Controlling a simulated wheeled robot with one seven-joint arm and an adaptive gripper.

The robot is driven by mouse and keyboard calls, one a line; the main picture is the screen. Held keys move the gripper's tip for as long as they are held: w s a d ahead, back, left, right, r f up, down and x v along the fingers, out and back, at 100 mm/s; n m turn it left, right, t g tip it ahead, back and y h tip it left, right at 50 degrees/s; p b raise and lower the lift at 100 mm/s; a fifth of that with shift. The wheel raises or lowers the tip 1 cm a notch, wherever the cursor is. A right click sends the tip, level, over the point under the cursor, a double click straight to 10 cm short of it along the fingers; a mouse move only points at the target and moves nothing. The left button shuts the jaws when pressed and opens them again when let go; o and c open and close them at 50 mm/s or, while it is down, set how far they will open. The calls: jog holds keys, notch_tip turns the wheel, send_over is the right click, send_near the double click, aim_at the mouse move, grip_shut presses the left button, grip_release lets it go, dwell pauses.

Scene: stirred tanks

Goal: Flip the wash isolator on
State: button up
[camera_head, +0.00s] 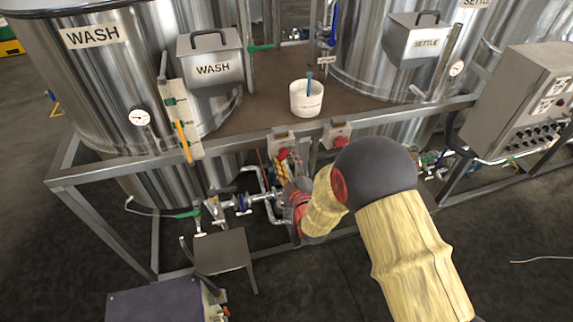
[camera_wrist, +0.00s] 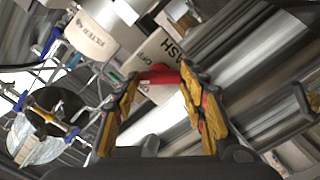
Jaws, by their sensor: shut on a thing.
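The two yellow-padded fingers are closed on the handle from either side. In the head view my arm comes in from the lower right, and the fingers are hard to make out below the isolator. The angle of the handle is hard to read.
A second red-knobbed isolator (camera_head: 338,132) sits just right on the same rail. Above stand a white tub (camera_head: 306,98) and the WASH tank (camera_head: 92,75). Pipes and valves (camera_head: 243,203) lie low to the left, beside a small stool (camera_head: 221,254). A control cabinet (camera_head: 520,98) stands right.

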jog(key=n+b, duration=0.3)
jog(key=n, duration=0.1)
jog(key=shift+f+n, duration=0.15)
jog(key=shift+n, duration=0.15)
jog(key=shift+n+b, duration=0.95)
jog(key=shift+n, duration=0.75)
jog(key=o, duration=1.2)
jog(key=v, duration=1.2)
